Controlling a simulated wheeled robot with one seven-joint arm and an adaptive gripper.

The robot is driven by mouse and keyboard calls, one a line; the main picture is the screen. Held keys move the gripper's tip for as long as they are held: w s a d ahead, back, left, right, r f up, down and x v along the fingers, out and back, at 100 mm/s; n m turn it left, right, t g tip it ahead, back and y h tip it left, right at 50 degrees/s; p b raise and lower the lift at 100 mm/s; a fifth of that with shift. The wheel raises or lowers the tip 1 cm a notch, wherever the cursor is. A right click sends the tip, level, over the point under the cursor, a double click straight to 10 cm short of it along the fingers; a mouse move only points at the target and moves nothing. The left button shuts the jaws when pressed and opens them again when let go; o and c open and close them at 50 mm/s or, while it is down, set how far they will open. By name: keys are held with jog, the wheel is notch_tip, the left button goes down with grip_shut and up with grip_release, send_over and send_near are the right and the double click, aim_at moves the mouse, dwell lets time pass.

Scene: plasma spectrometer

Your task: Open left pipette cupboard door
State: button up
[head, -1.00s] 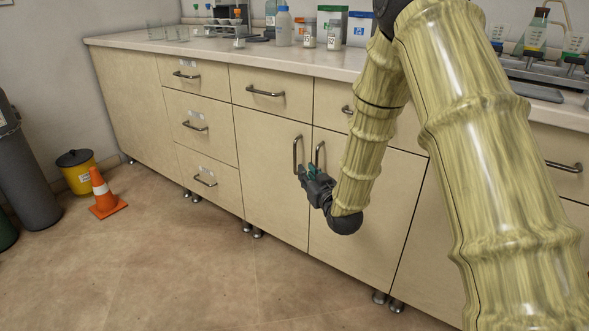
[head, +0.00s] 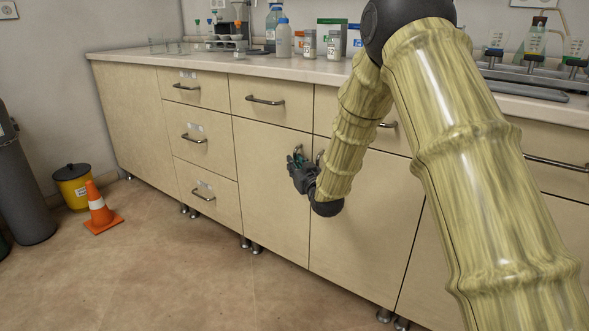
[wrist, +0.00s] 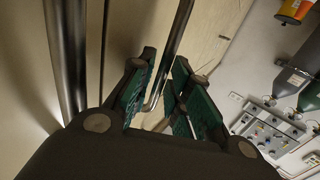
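The left pipette cupboard door (head: 268,195) is a pale wood panel and looks shut in the head view. Its metal bar handle (head: 298,149) is partly hidden by my gripper (head: 295,168). In the wrist view, the left door's handle (wrist: 176,45) runs down between the green-padded fingers of my gripper (wrist: 163,90). The fingers stand apart on either side of the bar, with gaps visible, so they are not closed on it. The neighbouring right door's handle (wrist: 68,55) is outside the fingers, at the left of the wrist view.
The right cupboard door (head: 362,235) is beside the left one, partly behind my arm. Drawers (head: 208,138) are to the left. Bottles (head: 283,38) stand on the counter (head: 200,59). An orange cone (head: 100,208) and yellow bin (head: 73,187) are at left; the floor in front is clear.

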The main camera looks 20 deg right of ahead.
jog(key=shift+w, duration=0.45)
grip_shut()
